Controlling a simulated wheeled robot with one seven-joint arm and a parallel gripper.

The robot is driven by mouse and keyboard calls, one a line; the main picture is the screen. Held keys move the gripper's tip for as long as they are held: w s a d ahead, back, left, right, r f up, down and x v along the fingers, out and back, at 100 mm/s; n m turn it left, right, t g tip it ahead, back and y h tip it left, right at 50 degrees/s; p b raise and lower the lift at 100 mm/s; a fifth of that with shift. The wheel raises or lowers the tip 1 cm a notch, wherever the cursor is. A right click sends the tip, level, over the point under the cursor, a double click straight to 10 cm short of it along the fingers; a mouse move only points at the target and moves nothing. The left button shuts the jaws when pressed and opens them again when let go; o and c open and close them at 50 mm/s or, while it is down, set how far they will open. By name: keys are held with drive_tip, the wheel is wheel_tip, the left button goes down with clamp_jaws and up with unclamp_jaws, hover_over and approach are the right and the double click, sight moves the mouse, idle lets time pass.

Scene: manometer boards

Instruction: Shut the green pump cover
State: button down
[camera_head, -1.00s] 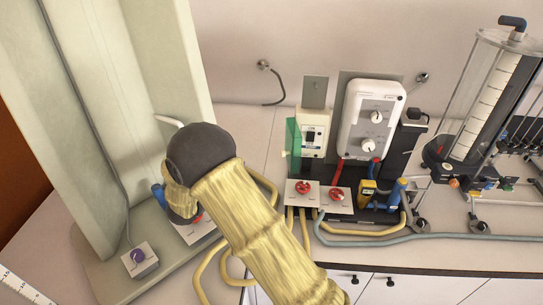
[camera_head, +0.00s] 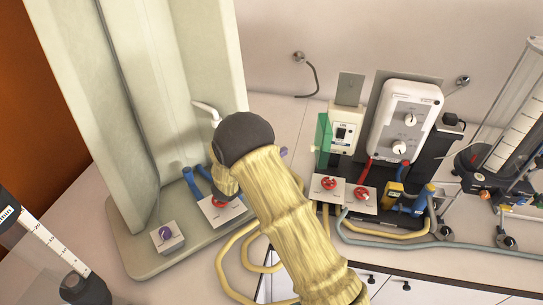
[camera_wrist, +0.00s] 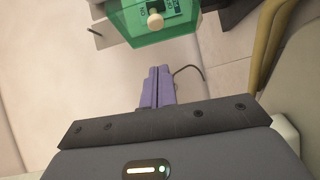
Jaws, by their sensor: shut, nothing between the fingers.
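The green pump cover (camera_head: 323,133) is a see-through green panel. In the head view it stands out at the left side of the white switch box (camera_head: 346,129), swung away from the box's face, so it looks open. In the wrist view the green cover (camera_wrist: 150,30) is at the top, with a pale round knob and ON/OFF lettering. My gripper's purple fingers (camera_wrist: 157,88) are together and empty, below the cover in that view, with a visible gap. In the head view my arm hides most of the gripper; a small purple tip (camera_head: 284,152) shows left of the cover.
A white control box (camera_head: 404,119) with two knobs stands right of the switch box. Red-handled valves (camera_head: 329,184) and yellow hoses lie in front. A tall pale panel (camera_head: 180,70) stands left. A clear measuring tube (camera_head: 45,240) is at lower left.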

drive_tip(key=p+x, duration=0.1)
drive_tip(key=x, duration=0.2)
drive_tip(key=p, duration=0.2)
approach(318, 141)
drive_tip(key=w+d, duration=0.1)
drive_tip(key=w, duration=0.1)
drive_tip(key=shift+d, duration=0.25)
drive_tip(key=shift+a, duration=0.2)
